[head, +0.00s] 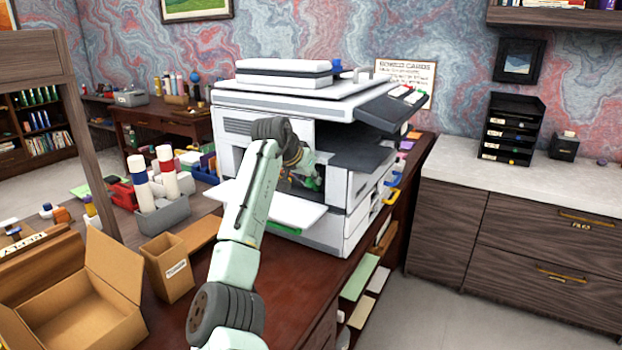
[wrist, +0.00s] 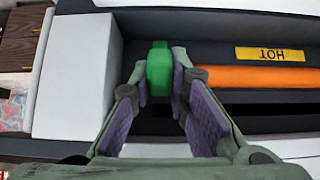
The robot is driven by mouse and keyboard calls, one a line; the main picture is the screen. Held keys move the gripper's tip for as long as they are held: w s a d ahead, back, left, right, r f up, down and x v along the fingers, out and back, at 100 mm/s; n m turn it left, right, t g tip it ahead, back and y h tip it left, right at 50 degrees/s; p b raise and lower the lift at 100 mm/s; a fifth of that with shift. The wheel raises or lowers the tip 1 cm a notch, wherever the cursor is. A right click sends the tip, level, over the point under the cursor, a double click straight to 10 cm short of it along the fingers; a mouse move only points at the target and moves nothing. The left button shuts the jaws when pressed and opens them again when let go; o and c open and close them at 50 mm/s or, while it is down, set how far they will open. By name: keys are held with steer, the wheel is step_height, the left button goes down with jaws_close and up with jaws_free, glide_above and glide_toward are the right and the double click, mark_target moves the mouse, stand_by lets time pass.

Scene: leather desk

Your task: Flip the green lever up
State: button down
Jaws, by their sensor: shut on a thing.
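The green lever (wrist: 160,68) shows in the wrist view, upper middle, inside the dark recess of the white printer. My gripper (wrist: 159,80) has its two fingertips on either side of the lever and is shut on it. In the head view my gripper (head: 308,178) reaches into the printer's open side bay, and the lever there cannot be told apart from it. The white printer (head: 270,90) stands on the dark wooden desk.
An orange roller (wrist: 260,77) and a yellow label reading HOT (wrist: 270,54) lie right of the lever. A white wall (wrist: 72,75) is close on the left. The printer's open white flap (head: 290,212) is below my arm. An open cardboard box (head: 85,300) stands at front left.

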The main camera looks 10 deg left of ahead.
steer(key=shift+r, duration=0.1)
steer(key=c, duration=1.5)
jaws_free()
steer(key=v, duration=1.2)
steer(key=shift+c, duration=0.3)
